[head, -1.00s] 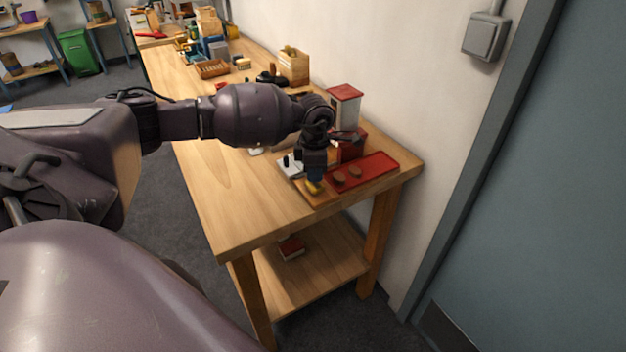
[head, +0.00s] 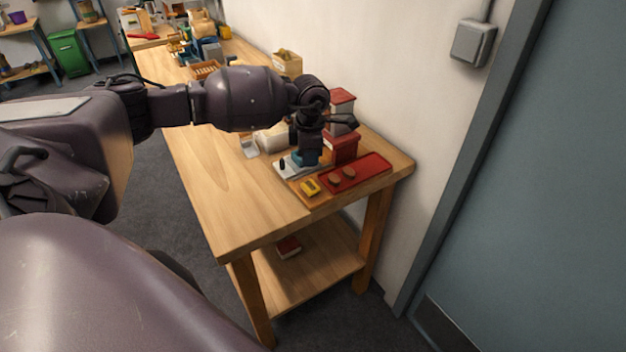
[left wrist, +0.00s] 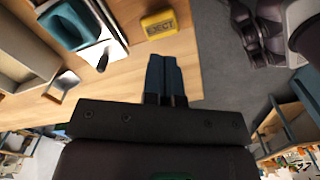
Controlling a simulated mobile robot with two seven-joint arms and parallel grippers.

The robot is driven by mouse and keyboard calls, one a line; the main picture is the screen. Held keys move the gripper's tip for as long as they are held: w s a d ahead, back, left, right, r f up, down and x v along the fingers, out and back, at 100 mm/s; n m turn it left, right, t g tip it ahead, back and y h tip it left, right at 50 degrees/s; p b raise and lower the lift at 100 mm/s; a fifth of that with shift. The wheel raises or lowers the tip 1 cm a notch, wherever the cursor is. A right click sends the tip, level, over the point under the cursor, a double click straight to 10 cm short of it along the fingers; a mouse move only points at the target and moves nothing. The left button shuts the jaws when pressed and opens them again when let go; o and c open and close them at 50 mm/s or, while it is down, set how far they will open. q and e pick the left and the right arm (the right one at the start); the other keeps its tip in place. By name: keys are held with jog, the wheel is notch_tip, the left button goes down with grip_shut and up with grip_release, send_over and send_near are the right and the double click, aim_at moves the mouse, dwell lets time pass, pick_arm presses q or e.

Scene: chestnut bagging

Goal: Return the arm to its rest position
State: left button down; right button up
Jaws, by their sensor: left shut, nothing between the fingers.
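My left arm comes in from the left in the head view and reaches over the wooden table (head: 225,195). My left gripper (head: 305,158) points down above the pale device at the table's near right part. In the left wrist view its two blue-grey fingers (left wrist: 166,75) are together with nothing between them. A yellow block (head: 311,187) lies on the board below; it also shows in the left wrist view (left wrist: 158,24), marked EJECT, apart from the fingertips. My right gripper is not in view.
A red tray (head: 366,172) with two brown round pieces lies beside the yellow block. A red and grey box-like unit (head: 342,147) stands behind it. A wall and a blue door (head: 540,200) are on the right. The table's left front part is clear.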

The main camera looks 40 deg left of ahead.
pick_arm(q)
jog(key=w+d+r+n+t+h, duration=0.2)
jog(key=d+r+n+t+h, duration=0.5)
jog(key=d, duration=0.4)
jog(key=w+d+r+n+t+h, duration=0.2)
jog(key=d+r+n+t+h, duration=0.25)
jog(key=d+n+h, duration=0.5)
jog(key=s+a+f+n+t+y, duration=0.2)
jog(key=s+a+f+n+y, duration=0.15)
jog(key=f+n+y, duration=0.55)
jog(key=s+a+f+n+t+y, duration=0.2)
jog(key=s+f+n+t+y, duration=0.25)
jog(key=n, duration=0.85)
jog(key=s+a+f+n+g+y, duration=0.1)
jog(key=s+a+f+n+g, duration=0.1)
jog(key=s+f, duration=0.6)
jog(key=s+a+f+n+g+y, duration=0.2)
jog(key=s+f+n+g, duration=0.2)
jog(key=s+f, duration=0.5)
jog(key=s+n, duration=0.1)
jog(key=s, duration=0.3)
jog(key=shift+s+a, duration=0.2)
jog(key=shift+a, duration=0.2)
